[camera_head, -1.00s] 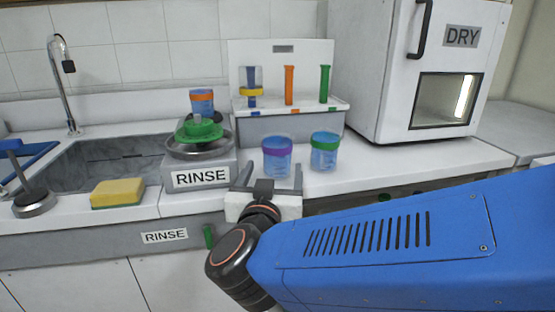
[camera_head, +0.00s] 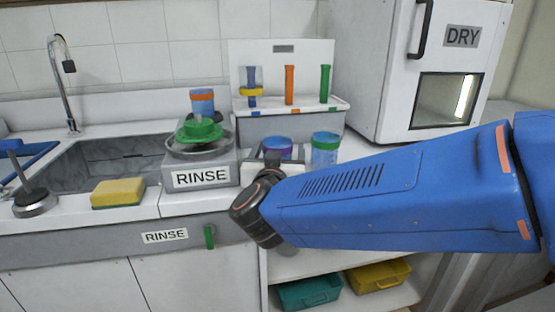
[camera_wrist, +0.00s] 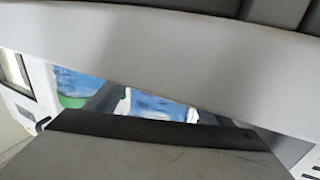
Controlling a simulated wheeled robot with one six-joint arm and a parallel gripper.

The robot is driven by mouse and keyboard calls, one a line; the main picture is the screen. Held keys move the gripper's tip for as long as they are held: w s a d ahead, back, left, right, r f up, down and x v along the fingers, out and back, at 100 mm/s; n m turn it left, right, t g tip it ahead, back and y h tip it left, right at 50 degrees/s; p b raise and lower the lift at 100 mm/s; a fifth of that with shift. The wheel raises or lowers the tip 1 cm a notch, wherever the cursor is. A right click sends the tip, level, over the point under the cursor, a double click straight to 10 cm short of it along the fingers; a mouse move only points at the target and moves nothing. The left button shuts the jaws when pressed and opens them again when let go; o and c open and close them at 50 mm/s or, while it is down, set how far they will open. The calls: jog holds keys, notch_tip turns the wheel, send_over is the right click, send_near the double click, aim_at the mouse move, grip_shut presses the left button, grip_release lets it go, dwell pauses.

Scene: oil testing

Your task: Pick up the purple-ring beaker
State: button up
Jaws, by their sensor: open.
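The purple-ring beaker (camera_head: 278,144) holds blue liquid and stands on the counter in the head view. Its lower part is hidden by my arm and gripper. My gripper (camera_head: 273,156) is open at the beaker, with light finger parts showing to its left and right; contact cannot be told. In the wrist view, pale gripper parts fill much of the picture. Blue liquid, probably in the purple-ring beaker (camera_wrist: 158,106), shows through a narrow gap, but its ring is hidden. The green-ring beaker (camera_head: 325,149) stands just to the right; it also shows in the wrist view (camera_wrist: 72,102).
A rack (camera_head: 284,126) with colored tubes stands behind. The RINSE station (camera_head: 202,178), carrying an orange-ring beaker (camera_head: 202,101), is close on the left. A sponge (camera_head: 118,193) and sink lie farther left. The DRY box (camera_head: 392,75) is at right. Bins sit below.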

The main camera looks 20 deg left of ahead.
jog(key=shift+w+a, duration=0.1)
jog(key=shift+w, duration=0.4)
jog(key=c, duration=1.2)
